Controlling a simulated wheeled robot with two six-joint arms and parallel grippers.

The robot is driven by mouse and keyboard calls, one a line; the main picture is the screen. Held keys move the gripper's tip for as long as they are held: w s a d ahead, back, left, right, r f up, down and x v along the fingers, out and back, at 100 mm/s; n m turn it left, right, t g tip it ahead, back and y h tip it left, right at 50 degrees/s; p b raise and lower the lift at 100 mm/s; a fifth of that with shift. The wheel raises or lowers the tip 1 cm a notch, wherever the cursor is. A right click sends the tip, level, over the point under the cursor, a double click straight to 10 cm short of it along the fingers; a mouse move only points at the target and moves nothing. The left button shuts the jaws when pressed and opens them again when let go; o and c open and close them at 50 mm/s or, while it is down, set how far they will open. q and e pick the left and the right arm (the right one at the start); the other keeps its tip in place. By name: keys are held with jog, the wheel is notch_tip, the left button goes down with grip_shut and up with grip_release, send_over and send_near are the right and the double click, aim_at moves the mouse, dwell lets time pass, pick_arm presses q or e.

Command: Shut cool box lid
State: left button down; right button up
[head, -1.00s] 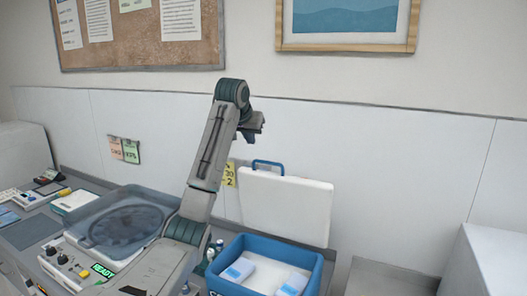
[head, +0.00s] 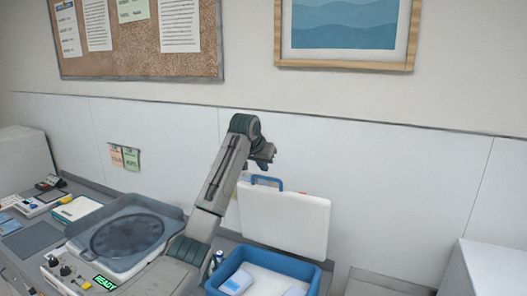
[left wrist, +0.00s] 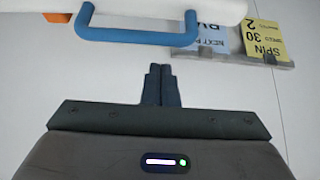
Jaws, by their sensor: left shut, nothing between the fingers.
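The cool box (head: 214,283) is a blue open box on the counter in the head view, with white and pale blue packs inside. Its white lid (head: 285,222) stands raised at the back, near upright, with a blue handle (head: 267,181) on its top edge. My left gripper (head: 268,165) is just above the handle in the head view, apart from the lid. In the left wrist view my left gripper (left wrist: 161,75) is shut and empty, and the blue handle (left wrist: 135,37) and white lid edge (left wrist: 190,8) are ahead of its fingertips. My right gripper is out of view.
A centrifuge-like machine (head: 127,235) with a round dark top stands left of the box. Small bottles (head: 217,259) are beside the box. Notes in a wall holder (left wrist: 262,40) hang behind the lid. A white cabinet (head: 490,265) stands at the right.

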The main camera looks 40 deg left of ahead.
pick_arm(q)
jog(key=shift+s+d+p, duration=0.1)
jog(key=shift+s+p, duration=0.2)
jog(key=shift+s, duration=0.6)
jog(key=shift+s+d+f, duration=0.1)
jog(key=shift+s+f, duration=0.05)
jog(key=shift+s, duration=0.05)
jog(key=shift+w+f, duration=0.1)
